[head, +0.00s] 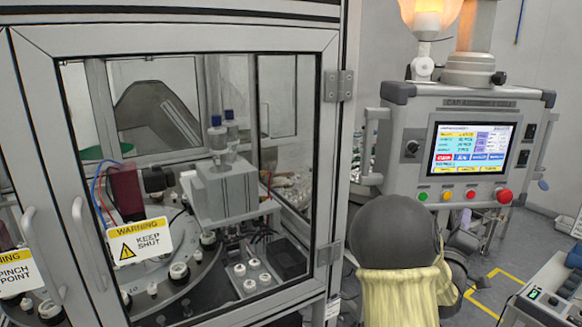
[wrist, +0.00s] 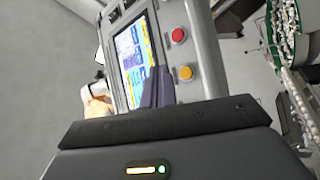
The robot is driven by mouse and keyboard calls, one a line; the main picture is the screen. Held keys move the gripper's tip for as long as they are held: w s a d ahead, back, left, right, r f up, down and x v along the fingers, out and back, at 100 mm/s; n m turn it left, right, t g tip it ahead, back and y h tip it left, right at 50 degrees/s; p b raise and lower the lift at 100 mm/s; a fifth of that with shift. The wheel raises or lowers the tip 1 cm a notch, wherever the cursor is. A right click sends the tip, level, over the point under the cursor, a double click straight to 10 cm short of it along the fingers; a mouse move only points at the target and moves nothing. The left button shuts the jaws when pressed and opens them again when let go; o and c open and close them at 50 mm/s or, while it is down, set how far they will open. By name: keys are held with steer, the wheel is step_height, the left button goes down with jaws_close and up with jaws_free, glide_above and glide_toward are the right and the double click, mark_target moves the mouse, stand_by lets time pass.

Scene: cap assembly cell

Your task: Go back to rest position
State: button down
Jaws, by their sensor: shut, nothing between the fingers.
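My gripper (wrist: 158,80) shows in the wrist view as two dark fingers side by side, shut and empty. It is in front of the control panel (wrist: 172,15), overlapping the lower part of its screen (wrist: 130,55). From this view I cannot tell the gap between fingertips and panel. In the head view the panel (head: 405,183) stands right of the cabinet, with its screen lit. My fingers cannot be made out in that view.
The glazed cabinet door (head: 178,38) appears closed. Behind it are a rotary table (head: 185,290) and a grey block (head: 222,190). A lit lamp (head: 428,16) stands above the panel. A red button (head: 505,196) sits on the panel's lower edge. Yellow floor marking (head: 515,275) lies at right.

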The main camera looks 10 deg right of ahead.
steer(key=a+f+m+g+y+b, duration=0.1)
steer(key=a+f+m+g+y, duration=0.45)
steer(key=a+f+y, duration=0.85)
steer(key=s+a+f+g, duration=0.4)
steer(key=s+a, duration=0.4)
steer(key=a, duration=0.1)
steer(key=s+a+f+g+y, duration=0.1)
steer(key=s+a+f+g, duration=0.3)
steer(key=s+a, duration=0.5)
steer(key=shift+s+a+f+y+b, duration=0.25)
steer(key=shift+f+b, duration=0.2)
steer(key=shift+f, duration=0.35)
